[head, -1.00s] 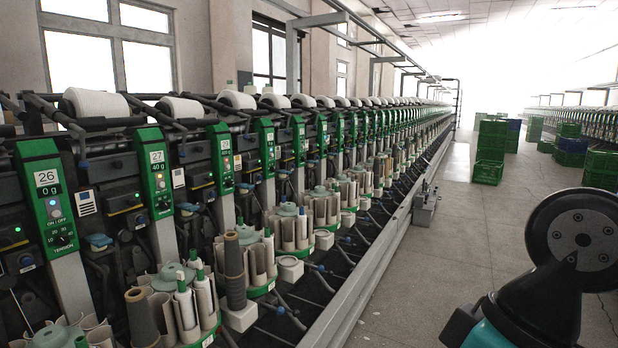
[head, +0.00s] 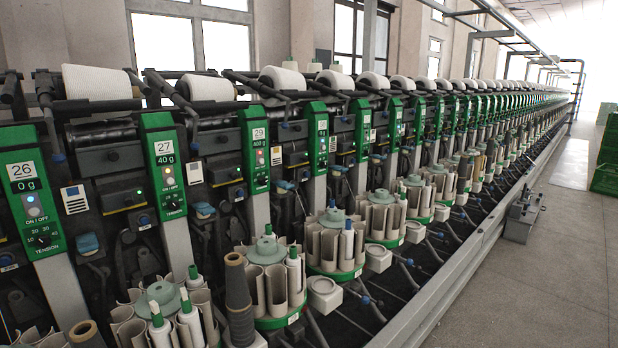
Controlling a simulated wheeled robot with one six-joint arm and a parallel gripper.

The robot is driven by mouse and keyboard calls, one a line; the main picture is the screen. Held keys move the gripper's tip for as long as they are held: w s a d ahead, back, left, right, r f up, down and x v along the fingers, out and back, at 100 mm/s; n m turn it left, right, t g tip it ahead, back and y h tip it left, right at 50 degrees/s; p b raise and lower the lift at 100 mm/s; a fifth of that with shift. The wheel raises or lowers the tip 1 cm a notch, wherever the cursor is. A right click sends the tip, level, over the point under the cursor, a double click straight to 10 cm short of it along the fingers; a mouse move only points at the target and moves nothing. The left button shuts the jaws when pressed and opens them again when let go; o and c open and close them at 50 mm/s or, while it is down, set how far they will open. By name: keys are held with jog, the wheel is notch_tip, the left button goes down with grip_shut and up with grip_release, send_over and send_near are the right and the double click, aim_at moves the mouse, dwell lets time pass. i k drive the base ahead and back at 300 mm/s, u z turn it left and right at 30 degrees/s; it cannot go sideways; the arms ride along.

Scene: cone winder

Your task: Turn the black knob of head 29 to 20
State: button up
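Under the plate is a small display that seems to read 40 g, then small lights. The black knob (head: 262,182) is low on this panel. It is too small to tell where it points or to read its scale. Nothing touches it. My gripper is not in view.
Panels 26 (head: 30,190) and 27 (head: 163,165) stand left of it, with similar black knobs. Round bobbin magazines (head: 268,250) and a dark cone (head: 239,300) stick out in front of the machine. A long metal rail (head: 440,285) edges it.

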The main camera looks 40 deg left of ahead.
aim_at(263, 180)
jog(key=u, duration=0.05)
jog(key=i, duration=0.8)
jog(key=u, duration=0.7)
jog(key=i, duration=0.7)
jog(key=u, duration=1.05)
jog(key=i, duration=0.3)
jog(key=u, duration=0.3)
